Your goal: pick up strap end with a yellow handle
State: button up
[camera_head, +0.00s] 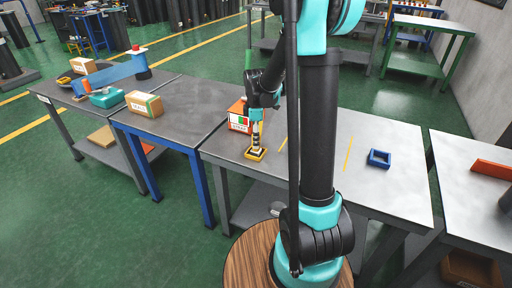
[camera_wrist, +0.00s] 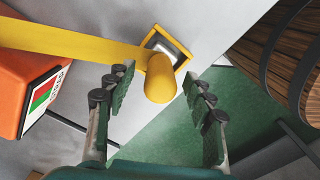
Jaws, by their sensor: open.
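A rounded yellow handle (camera_wrist: 160,80) stands up between my fingers in the wrist view. A flat yellow band (camera_wrist: 65,40), which looks like the strap, runs in from the left and meets it. Behind it is a square yellow frame (camera_wrist: 184,37) on the grey table; the frame also shows in the head view (camera_head: 255,154). My gripper (camera_wrist: 158,76) is open, one finger on each side of the handle with gaps visible. In the head view my gripper (camera_head: 256,117) is above the frame near the table's front left; the handle is hard to make out there.
An orange box (camera_head: 238,116) with a label stands close behind and left of my gripper, and shows in the wrist view (camera_wrist: 32,75). A blue frame (camera_head: 379,159) lies to the right on the same table (camera_head: 330,165). A wooden barrel (camera_wrist: 285,60) is at the right.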

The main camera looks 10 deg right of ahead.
jog(key=shift+f, duration=0.75)
jog(key=shift+c, duration=0.2)
grip_shut()
